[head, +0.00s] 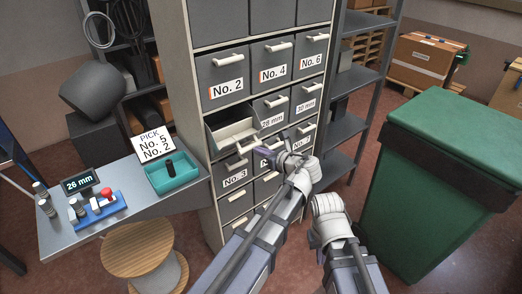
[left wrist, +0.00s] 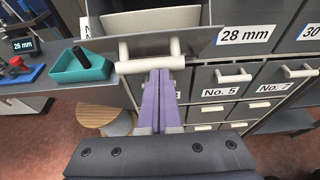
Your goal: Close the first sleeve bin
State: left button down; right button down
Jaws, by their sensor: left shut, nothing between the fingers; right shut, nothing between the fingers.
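The open sleeve bin (head: 232,131) is pulled out of the left column of the grey cabinet, in the row of the 28 mm and 30 mm bins. My left gripper (head: 262,154) is shut and empty, in front of the cabinet close to this bin. In the left wrist view its purple fingertips (left wrist: 160,74) overlap the handle's lower edge; I cannot tell whether they touch. My right arm shows, but its gripper does not.
Closed bins No. 2 (head: 226,89), No. 4 and No. 6 sit above. The left table (head: 120,196) holds a teal tray (head: 173,181) with a dark cylinder, a pick sign (head: 153,143) and a 26 mm display (head: 80,183). A green container (head: 440,190) stands right.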

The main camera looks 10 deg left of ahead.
aim_at(250, 136)
pick_arm(q)
jog(key=r+p, duration=0.1)
jog(key=p, duration=0.1)
jog(key=w+a+r+g+h+p, duration=0.1)
jog(key=r+p, duration=0.1)
jog(key=p, duration=0.1)
jog(key=a+r+h+p, duration=0.1)
jog(key=p, duration=0.2)
jog(key=shift+w+r+g, duration=0.3)
jog(key=shift+r, duration=0.1)
jog(key=w+a+r+g+h+p, duration=0.1)
jog(key=a+p, duration=0.1)
jog(key=p, duration=0.2)
jog(key=w+a+r+g+h+p, duration=0.1)
jog(key=w+r+p, duration=0.1)
jog(key=p, duration=0.3)
jog(key=shift+a+r+h, duration=0.2)
jog(key=shift+a+h, duration=0.2)
jog(key=shift+w+a+r+p, duration=0.1)
jog(key=shift+w+a+p, duration=0.15)
jog(key=shift+p, duration=0.15)
jog(key=shift+w+a+r+p, duration=0.2)
jog(key=shift+w+a, duration=0.1)
jog(key=shift+a, duration=0.1)
jog(key=shift+w+a+r+p, duration=0.15)
jog(key=shift+w+a, duration=0.1)
jog(key=shift+a, duration=0.15)
jog(key=shift+f, duration=0.1)
